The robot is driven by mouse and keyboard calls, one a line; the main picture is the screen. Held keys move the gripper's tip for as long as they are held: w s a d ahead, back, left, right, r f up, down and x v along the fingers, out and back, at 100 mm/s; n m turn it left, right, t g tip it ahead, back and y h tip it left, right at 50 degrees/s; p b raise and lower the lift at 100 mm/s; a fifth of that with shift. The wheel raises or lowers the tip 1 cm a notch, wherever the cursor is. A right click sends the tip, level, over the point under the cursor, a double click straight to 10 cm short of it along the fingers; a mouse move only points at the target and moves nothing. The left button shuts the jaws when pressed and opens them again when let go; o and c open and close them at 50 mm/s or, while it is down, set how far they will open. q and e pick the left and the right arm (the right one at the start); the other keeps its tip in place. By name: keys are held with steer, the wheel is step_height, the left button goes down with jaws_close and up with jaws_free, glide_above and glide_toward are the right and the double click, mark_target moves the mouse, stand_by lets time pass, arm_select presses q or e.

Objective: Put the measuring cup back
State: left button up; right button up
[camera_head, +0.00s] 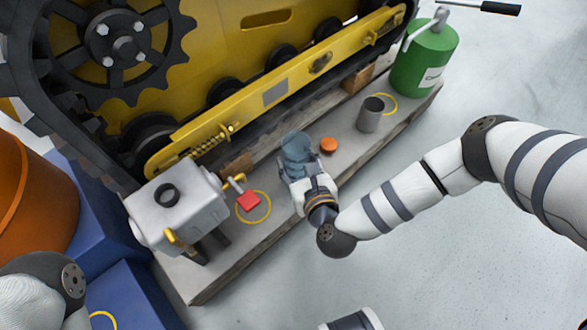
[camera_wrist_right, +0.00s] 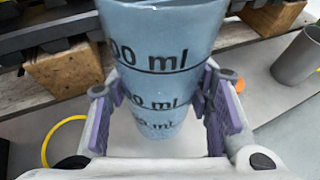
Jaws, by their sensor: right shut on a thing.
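The measuring cup (camera_head: 297,148) is a translucent blue beaker with black ml marks. It fills the middle of the right wrist view (camera_wrist_right: 165,45), upright or nearly so. My right gripper (camera_head: 299,172) is shut on it, with a purple-padded finger on each side. The cup is over the grey plank; I cannot tell whether its base touches it. My left gripper is out of view.
The grey tank (camera_head: 165,213) with yellow taps stands at the plank's left end. An orange puck (camera_head: 328,145), the grey tumbler (camera_head: 370,116) and a green can (camera_head: 424,62) stand to the right. The yellow tracked carrier (camera_head: 275,80) rises behind. Pale floor is free at right.

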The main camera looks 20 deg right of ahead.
mark_target(300, 178)
step_height(300, 178, down, 4)
steer(key=shift+f+b, duration=0.1)
steer(key=shift+b, duration=0.7)
steer(key=shift+f, duration=0.2)
steer(key=o, duration=1.4)
steer(key=shift+r, duration=0.1)
steer(key=shift+c, duration=0.2)
